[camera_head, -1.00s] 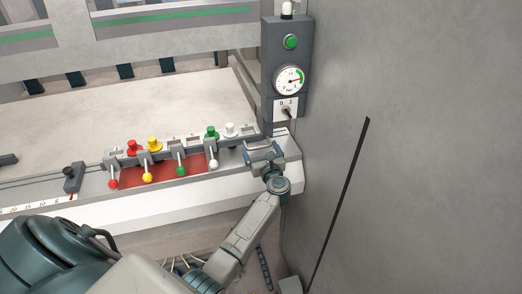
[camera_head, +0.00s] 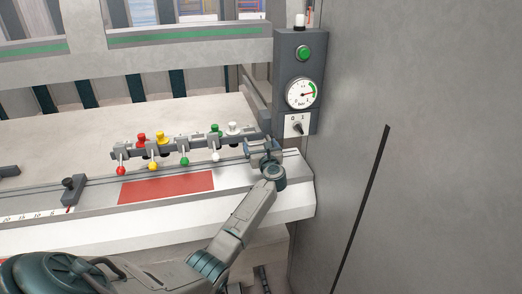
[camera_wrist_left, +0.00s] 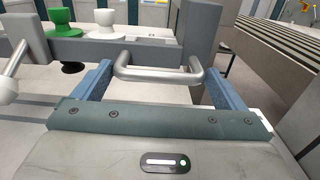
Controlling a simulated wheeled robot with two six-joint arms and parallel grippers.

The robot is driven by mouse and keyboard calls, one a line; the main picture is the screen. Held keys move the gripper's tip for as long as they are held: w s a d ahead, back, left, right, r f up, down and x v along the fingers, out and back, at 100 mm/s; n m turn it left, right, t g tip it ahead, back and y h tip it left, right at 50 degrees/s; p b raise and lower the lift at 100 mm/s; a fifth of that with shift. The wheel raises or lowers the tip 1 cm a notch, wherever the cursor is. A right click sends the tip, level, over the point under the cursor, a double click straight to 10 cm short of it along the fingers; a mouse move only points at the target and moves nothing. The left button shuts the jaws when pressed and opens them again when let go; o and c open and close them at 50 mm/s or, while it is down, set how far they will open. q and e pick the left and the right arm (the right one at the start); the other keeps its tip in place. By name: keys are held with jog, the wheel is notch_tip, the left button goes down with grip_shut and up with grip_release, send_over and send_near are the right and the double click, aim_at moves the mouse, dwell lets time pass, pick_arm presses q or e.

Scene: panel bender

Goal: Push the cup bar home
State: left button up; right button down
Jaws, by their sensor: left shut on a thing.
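The cup bar (camera_head: 197,143) is a grey bar with red, yellow, green and white knobs on top. Ball-ended levers in the same colours hang along its front. Dark cups show under it, one of them in the left wrist view. My left gripper (camera_head: 263,149) is at the bar's right end. In the left wrist view its blue fingers (camera_wrist_left: 160,82) are shut on the bar's metal U-shaped handle (camera_wrist_left: 158,74). A red strip (camera_head: 166,187) on the machine's front ledge lies uncovered in front of the bar. My right gripper is not in view.
A grey control post (camera_head: 298,75) with a green button, a gauge and a 0/1 switch stands right behind the gripper. A large grey panel (camera_head: 440,130) closes the right side. A black stop (camera_head: 70,188) sits on the ruler ledge at left. The pale table (camera_head: 60,130) behind is clear.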

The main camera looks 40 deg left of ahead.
pick_arm(q)
jog(key=o, duration=1.1)
jog(key=shift+w+d, duration=0.1)
jog(key=shift+c, duration=0.2)
jog(key=shift+d, duration=0.15)
jog(key=b+v, duration=0.2)
jog(key=v, duration=0.7)
jog(key=shift+s+d, duration=0.15)
jog(key=shift+s, duration=0.1)
jog(key=shift+s+d+b, duration=0.35)
jog(key=shift+d, duration=0.05)
